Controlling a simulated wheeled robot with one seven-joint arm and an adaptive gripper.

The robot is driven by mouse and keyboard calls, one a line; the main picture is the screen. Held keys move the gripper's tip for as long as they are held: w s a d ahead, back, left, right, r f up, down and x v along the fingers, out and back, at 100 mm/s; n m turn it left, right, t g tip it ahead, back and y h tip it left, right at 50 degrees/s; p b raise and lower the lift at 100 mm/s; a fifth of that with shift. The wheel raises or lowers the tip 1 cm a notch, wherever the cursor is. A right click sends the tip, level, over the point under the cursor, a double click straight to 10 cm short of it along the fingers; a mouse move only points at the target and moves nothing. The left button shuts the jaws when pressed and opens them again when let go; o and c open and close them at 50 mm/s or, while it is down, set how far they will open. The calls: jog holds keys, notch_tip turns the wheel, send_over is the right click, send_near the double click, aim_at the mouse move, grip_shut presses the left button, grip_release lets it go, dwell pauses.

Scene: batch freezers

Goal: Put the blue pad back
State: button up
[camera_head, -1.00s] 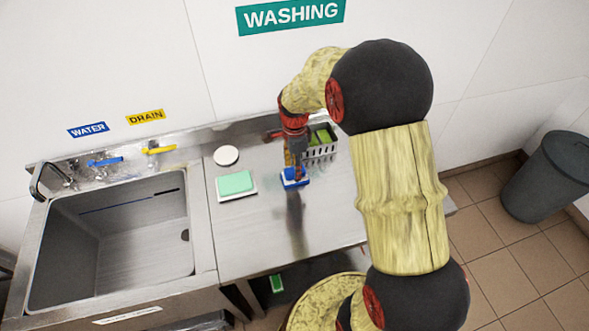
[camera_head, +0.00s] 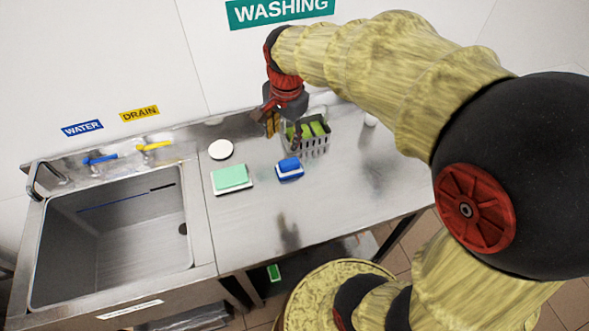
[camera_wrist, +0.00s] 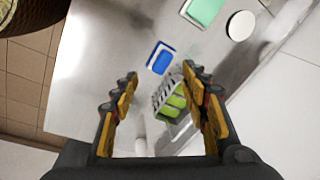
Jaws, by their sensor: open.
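The blue pad (camera_head: 289,166) lies on a small white base on the steel counter, between the green pad and the grey basket. It also shows in the wrist view (camera_wrist: 160,56), beyond the fingertips and apart from them. My gripper (camera_head: 280,125) is open and empty, raised above the counter near the back wall and the basket's left side. In the wrist view its two fingers (camera_wrist: 160,85) stand wide apart with nothing between them but the basket and counter farther off.
A green pad (camera_head: 231,177) on a white base and a white round disc (camera_head: 221,149) are left of the blue pad. A grey basket (camera_head: 318,147) holds green items. The sink (camera_head: 110,240) is at left. The counter's front is clear.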

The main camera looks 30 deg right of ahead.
jog(key=s+a+r+n+t, duration=0.2)
jog(key=s+a+r+n, duration=0.1)
jog(key=s+n, duration=0.3)
jog(key=s+a+r+n+t, duration=0.1)
jog(key=s+a+r+n, duration=0.2)
jog(key=s+n, duration=0.4)
jog(key=s, duration=0.3)
jog(key=shift+s+r+n+t, duration=0.3)
jog(key=shift+r+t, duration=0.05)
jog(key=shift+t, duration=0.05)
jog(key=shift+f+b, duration=1.3)
